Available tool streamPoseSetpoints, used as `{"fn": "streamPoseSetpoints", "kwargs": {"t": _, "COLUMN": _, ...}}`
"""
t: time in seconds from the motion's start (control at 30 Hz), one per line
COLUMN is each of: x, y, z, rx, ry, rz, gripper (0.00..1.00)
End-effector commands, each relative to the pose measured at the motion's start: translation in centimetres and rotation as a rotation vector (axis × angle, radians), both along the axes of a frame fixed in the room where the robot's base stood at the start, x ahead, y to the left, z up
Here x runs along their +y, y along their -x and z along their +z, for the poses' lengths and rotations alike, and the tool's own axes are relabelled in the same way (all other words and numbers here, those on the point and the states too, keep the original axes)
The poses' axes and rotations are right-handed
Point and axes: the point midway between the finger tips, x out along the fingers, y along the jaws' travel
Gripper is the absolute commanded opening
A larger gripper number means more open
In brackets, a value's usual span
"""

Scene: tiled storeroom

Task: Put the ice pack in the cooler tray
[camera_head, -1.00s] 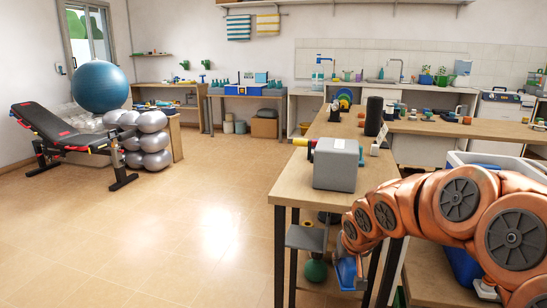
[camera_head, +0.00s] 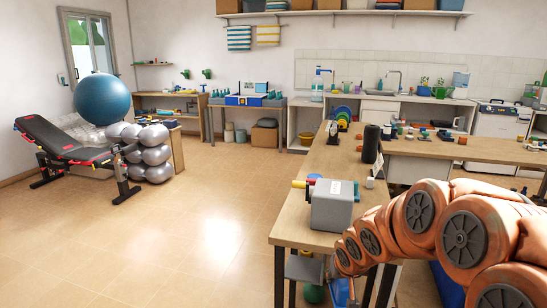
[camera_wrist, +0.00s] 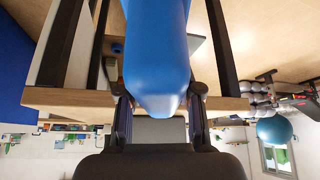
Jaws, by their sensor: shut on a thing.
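My gripper (camera_wrist: 160,97) is shut on a smooth blue ice pack (camera_wrist: 157,45), which fills the middle of the wrist view between the two fingers. In the head view the blue pack (camera_head: 340,292) shows low in the frame, below the front end of the wooden bench and partly cut off by my arm and the frame edge. A blue surface (camera_head: 447,285) shows below my arm in the head view; I cannot tell whether it is the cooler tray. The rest of it is hidden by my arm.
The wooden bench (camera_head: 290,226) bears a grey box (camera_head: 332,206) near its front end and a black cylinder (camera_head: 371,144) farther back. A weight bench (camera_head: 65,145) and silver balls (camera_head: 153,155) stand at the left. The tiled floor (camera_head: 190,240) between is clear.

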Motion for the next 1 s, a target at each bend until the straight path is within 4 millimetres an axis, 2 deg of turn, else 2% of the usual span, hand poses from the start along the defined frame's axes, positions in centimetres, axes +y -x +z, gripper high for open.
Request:
{"fn": "streamPoseSetpoints", "kwargs": {"t": 0.03, "x": -0.1, "y": 0.1, "z": 1.5, "rx": 0.002, "ry": 0.001, "rz": -0.001, "gripper": 0.00}}
{"fn": "streamPoseSetpoints", "kwargs": {"t": 0.6, "x": -0.4, "y": 1.3, "z": 7.5, "rx": 0.006, "ry": -0.002, "rz": -0.008, "gripper": 0.00}}
{"fn": "streamPoseSetpoints", "kwargs": {"t": 0.8, "x": -0.7, "y": 1.8, "z": 9.0, "rx": 0.009, "ry": -0.002, "rz": -0.012, "gripper": 0.00}}
{"fn": "streamPoseSetpoints", "kwargs": {"t": 1.0, "x": -0.8, "y": 1.9, "z": 9.6, "rx": 0.006, "ry": -0.004, "rz": -0.014, "gripper": 0.00}}
